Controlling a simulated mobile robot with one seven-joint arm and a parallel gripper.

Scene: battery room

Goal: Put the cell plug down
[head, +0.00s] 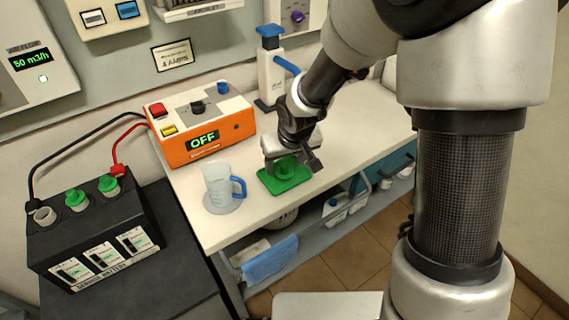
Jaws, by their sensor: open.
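The cell plug (284,166) is green and sits on a green tray (299,181) on the white bench. My gripper (292,164) is right above the tray, with its fingers open around or beside the plug; the fingers partly hide it, and I cannot tell whether they touch it. The black battery (95,235) stands at the left. Two green plugs (76,199) sit on its top, and a grey open-looking filler neck (44,215) is at its left end.
An orange charger (205,140) reading OFF stands behind the tray. A clear jug (219,188) with a blue handle stands left of it. A white and blue dispenser (271,70) is at the back. The bench (345,125) is clear to the right.

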